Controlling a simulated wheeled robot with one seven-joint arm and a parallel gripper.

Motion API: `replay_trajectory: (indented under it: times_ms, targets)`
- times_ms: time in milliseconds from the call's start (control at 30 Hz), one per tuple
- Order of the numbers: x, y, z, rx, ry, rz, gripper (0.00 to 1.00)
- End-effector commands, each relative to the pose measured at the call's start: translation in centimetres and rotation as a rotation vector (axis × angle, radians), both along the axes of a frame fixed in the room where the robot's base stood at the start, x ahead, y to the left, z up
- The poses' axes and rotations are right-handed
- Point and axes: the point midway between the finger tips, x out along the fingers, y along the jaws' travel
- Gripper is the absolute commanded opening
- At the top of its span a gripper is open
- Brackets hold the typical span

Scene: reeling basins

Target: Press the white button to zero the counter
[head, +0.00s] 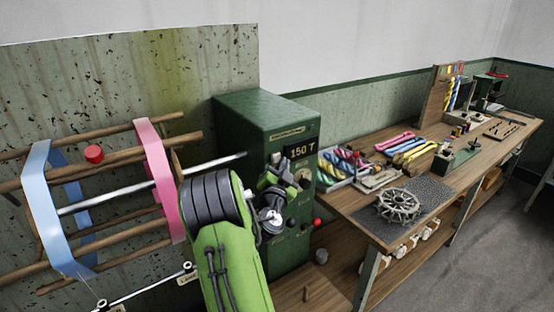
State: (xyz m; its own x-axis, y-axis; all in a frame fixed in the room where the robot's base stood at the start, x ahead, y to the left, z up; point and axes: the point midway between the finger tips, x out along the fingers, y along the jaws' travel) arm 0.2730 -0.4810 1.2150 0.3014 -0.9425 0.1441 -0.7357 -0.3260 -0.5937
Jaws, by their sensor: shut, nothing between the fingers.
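The green cabinet (249,117) stands in the middle of the head view, with its counter display (301,149) reading "150 T". A round dial (303,175) sits below the display. My green and black arm comes up from the bottom and partly covers the cabinet's front. My gripper (276,172) is shut and empty, in front of the panel just left of the dial. I cannot tell whether it touches the panel.
A red-knobbed lever (316,222) sticks out low on the cabinet. At left, a wooden reel (100,205) carries blue and pink skeins, with a red knob (93,154) behind. The workbench (376,231) at right holds colored skeins (404,148) and a metal wheel (398,205).

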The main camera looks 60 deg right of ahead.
Motion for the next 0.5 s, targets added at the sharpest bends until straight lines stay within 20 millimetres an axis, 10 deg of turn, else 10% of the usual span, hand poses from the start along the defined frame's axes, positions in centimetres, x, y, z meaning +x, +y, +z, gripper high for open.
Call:
replay_trajectory:
  times_ms: [500]
  targets:
    - [0.6,-0.3,0.0,-0.001,-0.002,0.0,0.0]
